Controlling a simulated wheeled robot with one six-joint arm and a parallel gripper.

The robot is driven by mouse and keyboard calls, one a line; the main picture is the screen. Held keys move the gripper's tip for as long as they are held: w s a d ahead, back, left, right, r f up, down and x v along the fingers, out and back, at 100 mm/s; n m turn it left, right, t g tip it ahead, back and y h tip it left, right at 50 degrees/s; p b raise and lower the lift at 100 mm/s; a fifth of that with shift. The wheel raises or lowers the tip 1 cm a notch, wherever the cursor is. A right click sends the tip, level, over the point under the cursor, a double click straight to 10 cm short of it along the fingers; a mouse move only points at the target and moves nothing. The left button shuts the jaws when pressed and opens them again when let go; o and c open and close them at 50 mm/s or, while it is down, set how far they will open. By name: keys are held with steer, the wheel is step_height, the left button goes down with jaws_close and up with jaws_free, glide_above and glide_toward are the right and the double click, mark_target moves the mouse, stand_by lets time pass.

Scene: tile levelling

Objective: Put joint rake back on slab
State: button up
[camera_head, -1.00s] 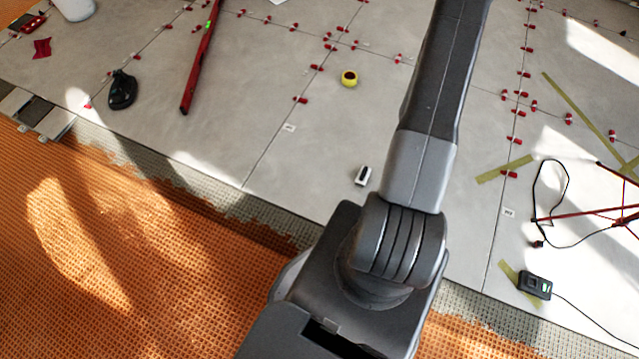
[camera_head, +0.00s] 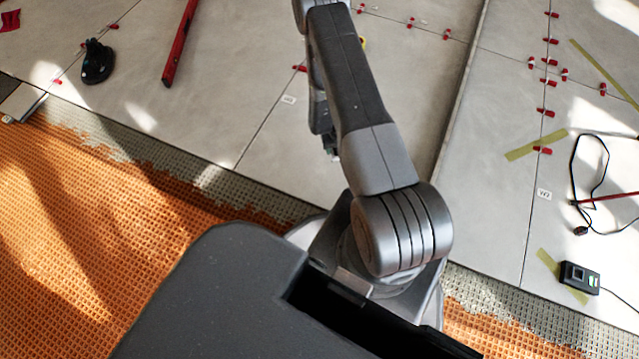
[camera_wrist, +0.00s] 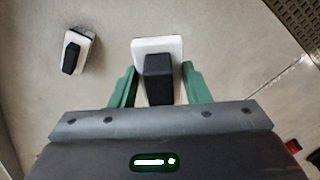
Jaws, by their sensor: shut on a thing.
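My gripper (camera_wrist: 159,70) shows in the wrist view with its green fingers on both sides of a white plate with a black block on it, which I take to be the joint rake (camera_wrist: 158,78). It is shut on it. The plate's far edge sticks out past the fingertips. The grey slab (camera_wrist: 225,40) lies beyond; I cannot tell whether the rake touches it. In the head view the slab (camera_head: 250,50) spreads across the top, and my arm hides the held rake.
A similar white-and-black piece (camera_wrist: 75,52) lies left of the gripper. A red level (camera_head: 180,42), a black suction cup (camera_head: 96,62), red clips (camera_head: 547,83), tape strips (camera_head: 535,145) and a cabled black box (camera_head: 580,277) lie on the slabs. Orange matting (camera_head: 80,250) runs along the front.

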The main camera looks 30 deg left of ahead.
steer(key=n+b, duration=0.2)
steer(key=b, duration=0.2)
glide_above(320, 178)
step_height(320, 178, down, 8)
step_height(320, 178, down, 5)
steer(key=b, duration=0.4)
steer(key=shift+s+d+r, duration=0.1)
steer(key=shift+r, duration=0.1)
steer(key=shift+f+b, duration=1.4)
steer(key=shift+f, duration=1.1)
steer(key=shift+f+b, duration=0.2)
steer(key=shift+b, duration=0.1)
steer(key=o, duration=1.3)
steer(key=shift+r, duration=0.1)
steer(key=shift+c, duration=0.2)
step_height(320, 178, up, 12)
steer(key=d+p, duration=0.1)
steer(key=p, duration=0.4)
steer(key=shift+s, duration=0.45)
